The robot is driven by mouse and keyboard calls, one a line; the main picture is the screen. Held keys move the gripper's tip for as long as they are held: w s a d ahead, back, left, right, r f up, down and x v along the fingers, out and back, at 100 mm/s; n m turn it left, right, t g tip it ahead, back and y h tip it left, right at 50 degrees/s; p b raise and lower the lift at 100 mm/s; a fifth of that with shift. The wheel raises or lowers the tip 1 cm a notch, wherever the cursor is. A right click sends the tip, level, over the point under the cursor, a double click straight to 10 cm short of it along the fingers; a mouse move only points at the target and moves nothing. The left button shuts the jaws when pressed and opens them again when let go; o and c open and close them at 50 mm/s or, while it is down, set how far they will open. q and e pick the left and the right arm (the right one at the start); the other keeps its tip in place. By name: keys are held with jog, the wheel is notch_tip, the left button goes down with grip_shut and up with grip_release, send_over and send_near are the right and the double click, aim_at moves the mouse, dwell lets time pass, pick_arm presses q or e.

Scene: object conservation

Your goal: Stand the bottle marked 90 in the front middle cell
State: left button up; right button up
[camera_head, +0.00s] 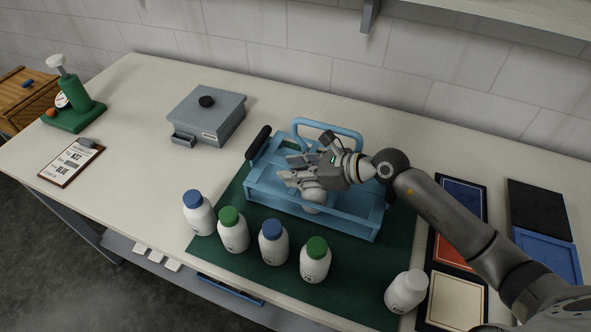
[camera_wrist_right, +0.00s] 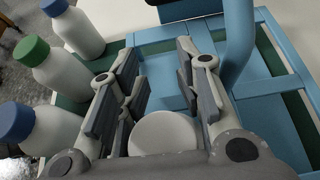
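A light blue caddy (camera_head: 340,226) with an arched handle stands on the green mat. A white-capped bottle (camera_head: 313,199) is at the middle of the caddy's front row, below my right gripper (camera_head: 290,172); it looks upright, and its marking is hidden. In the right wrist view its round white top (camera_wrist_right: 163,132) shows between the spread fingers (camera_wrist_right: 160,85), which look open. Along the mat's front stand blue-capped (camera_head: 198,213), green-capped (camera_head: 233,230), blue-capped (camera_head: 273,243) and green-capped (camera_head: 315,261) bottles; their numbers are too small to read. My left gripper is out of view.
Coloured trays (camera_head: 458,300) lie right of the mat. A grey lidded box (camera_head: 208,115), a clipboard (camera_head: 70,163) and a green press (camera_head: 75,112) are at the left. The table between them is clear.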

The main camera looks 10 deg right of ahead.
jog(key=shift+o, duration=0.4)
jog(key=shift+d+r, duration=0.1)
jog(key=shift+r, duration=0.05)
jog(key=b+v, duration=0.3)
jog(key=v, duration=0.8)
jog(key=shift+b, duration=0.3)
jog(key=shift+s+d+r, duration=0.2)
jog(key=shift+d, duration=0.05)
jog(key=shift+r, duration=0.1)
